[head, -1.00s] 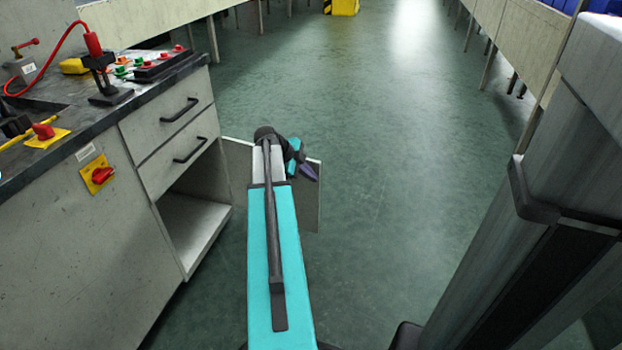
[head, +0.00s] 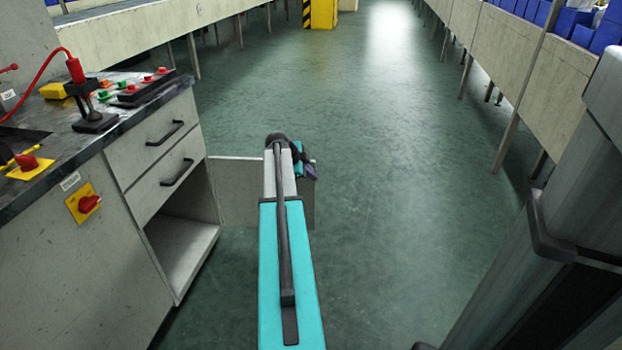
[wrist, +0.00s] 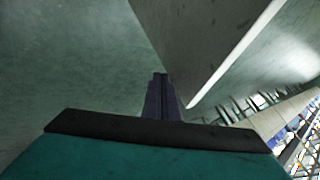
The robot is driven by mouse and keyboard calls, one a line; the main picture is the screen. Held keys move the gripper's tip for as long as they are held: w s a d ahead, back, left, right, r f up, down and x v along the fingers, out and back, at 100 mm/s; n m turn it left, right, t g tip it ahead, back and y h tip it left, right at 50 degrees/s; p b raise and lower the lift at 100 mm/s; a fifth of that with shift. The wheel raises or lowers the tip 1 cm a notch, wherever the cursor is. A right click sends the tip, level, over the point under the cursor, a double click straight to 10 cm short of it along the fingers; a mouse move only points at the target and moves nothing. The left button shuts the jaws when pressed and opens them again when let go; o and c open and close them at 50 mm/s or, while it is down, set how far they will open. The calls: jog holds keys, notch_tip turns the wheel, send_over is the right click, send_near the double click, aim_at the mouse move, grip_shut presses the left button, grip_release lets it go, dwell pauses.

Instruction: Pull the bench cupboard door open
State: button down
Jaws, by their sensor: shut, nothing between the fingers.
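The bench cupboard (head: 182,258) stands at the left under two drawers, with its pale inside and floor showing. Its grey door (head: 237,190) stands swung wide out from the bench, partly hidden behind my arm. In the wrist view the door (wrist: 205,40) is a pale panel at top centre, its lower corner close to my fingers. My gripper (wrist: 160,90) is shut and empty, its dark purple fingers just left of that corner. I cannot tell whether they touch it. In the head view my gripper (head: 310,172) is at the door's outer right end.
Open green floor (head: 400,180) lies ahead and right. Long benches line the right side, and a yellow box (head: 323,14) is far back.

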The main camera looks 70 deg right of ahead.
jog(key=shift+w+d, duration=0.3)
jog(key=shift+d, duration=0.25)
jog(key=shift+a, duration=0.15)
jog(key=a+r+p, duration=0.3)
jog(key=a+r, duration=0.5)
jog(key=a, duration=0.1)
jog(key=shift+w, duration=0.15)
dwell(0.4)
jog(key=shift+a, duration=0.1)
dwell(0.3)
